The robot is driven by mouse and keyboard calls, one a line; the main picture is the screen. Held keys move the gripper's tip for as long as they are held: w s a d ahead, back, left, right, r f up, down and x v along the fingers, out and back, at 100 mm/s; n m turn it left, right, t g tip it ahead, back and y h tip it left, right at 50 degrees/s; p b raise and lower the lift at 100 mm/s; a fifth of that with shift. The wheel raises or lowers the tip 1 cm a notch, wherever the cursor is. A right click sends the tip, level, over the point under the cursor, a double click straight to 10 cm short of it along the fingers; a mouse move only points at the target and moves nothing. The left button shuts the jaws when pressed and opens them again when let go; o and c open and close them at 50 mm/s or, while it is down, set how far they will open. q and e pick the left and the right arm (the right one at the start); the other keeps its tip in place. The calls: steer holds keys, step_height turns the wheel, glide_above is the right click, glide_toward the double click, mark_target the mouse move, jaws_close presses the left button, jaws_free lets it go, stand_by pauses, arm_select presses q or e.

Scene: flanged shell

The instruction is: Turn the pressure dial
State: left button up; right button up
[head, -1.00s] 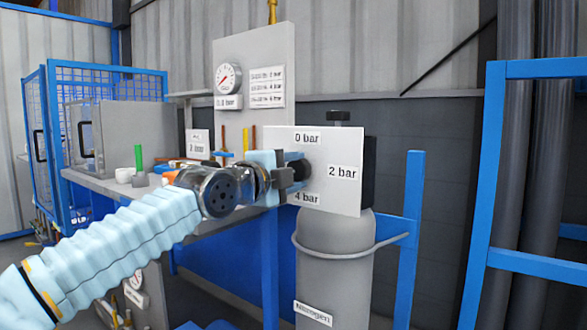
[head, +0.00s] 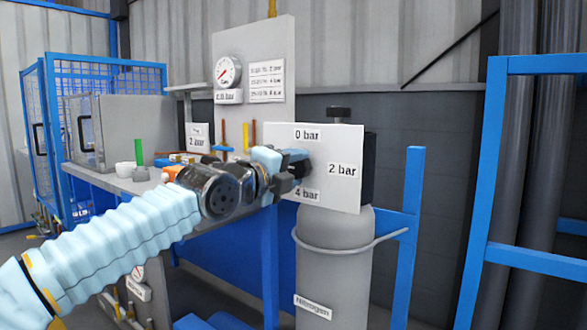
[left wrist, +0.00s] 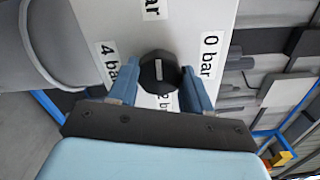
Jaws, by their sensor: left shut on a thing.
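The black pressure dial (left wrist: 158,72) sits on a white plate (head: 338,195) marked 0 bar at the top, 2 bar at the right and 4 bar at the bottom. My left gripper (head: 300,168) is at the dial, its two blue fingers on either side of it and shut on it. In the left wrist view the dial has a pale mark lying along the line through the 2 bar label; which end points is unclear. In the head view the fingers hide most of the dial. My right gripper is not in view.
A grey Nitrogen cylinder (head: 330,260) stands below the plate, inside a blue frame (head: 408,240). A round gauge (head: 228,71) with a red needle is on the grey panel behind. A bench (head: 118,182) with small items is at the left.

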arm_select(q)
steer(key=shift+f, duration=0.2)
steer(key=o, duration=1)
steer(key=shift+r, duration=0.15)
steer(key=shift+o, duration=0.2)
steer(key=b+v, duration=1)
steer(key=v, duration=0.3)
steer(key=shift+s+a, duration=0.25)
steer(key=shift+s, duration=0.1)
